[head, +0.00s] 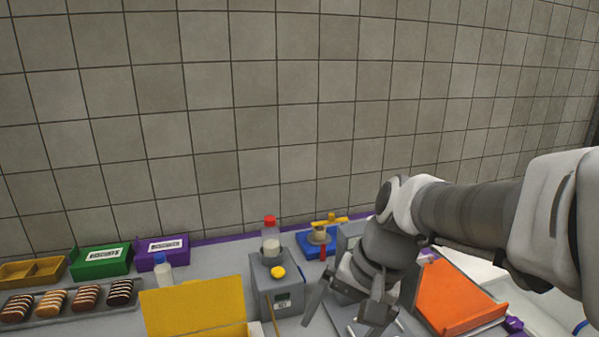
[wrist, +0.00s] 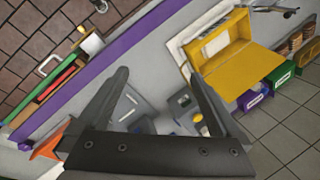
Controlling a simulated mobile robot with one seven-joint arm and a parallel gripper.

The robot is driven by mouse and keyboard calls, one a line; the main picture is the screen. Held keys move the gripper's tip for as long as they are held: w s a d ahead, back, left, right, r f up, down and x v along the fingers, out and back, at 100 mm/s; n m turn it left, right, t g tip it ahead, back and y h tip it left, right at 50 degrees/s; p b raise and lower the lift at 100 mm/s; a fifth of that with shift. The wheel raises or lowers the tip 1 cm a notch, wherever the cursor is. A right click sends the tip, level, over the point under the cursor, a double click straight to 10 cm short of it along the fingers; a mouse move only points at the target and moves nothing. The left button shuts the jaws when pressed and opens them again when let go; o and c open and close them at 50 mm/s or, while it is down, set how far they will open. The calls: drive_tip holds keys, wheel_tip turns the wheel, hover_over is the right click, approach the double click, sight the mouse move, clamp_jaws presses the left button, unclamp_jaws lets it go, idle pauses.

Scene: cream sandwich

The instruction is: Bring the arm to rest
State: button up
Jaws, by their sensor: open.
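My gripper (head: 342,316) hangs at the end of my arm over the right part of the counter in the head view. Its two fingers are spread apart with nothing between them. In the wrist view the open fingers (wrist: 156,75) frame the counter below and the gap between them is empty. The arm reaches in from the right edge of the head view, bent downward at the wrist. Whether the fingertips touch anything on the counter cannot be told.
A grey machine (head: 260,295) with a red-capped bottle (head: 270,237) stands left of my gripper. An orange sloped piece (head: 455,297) is close on its right. A yellow box (head: 195,308), green bin (head: 101,262), purple bin (head: 161,250) and pastry tray (head: 72,311) are further left.

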drive_tip(key=s+d+r+n+t+h, duration=0.3)
drive_tip(key=s+d+n+t, duration=0.1)
drive_tip(key=s+d, duration=0.3)
drive_tip(key=shift+s+d+r+t, duration=0.2)
drive_tip(key=shift+d+r+t, duration=0.1)
drive_tip(key=shift+d, duration=0.35)
idle(0.3)
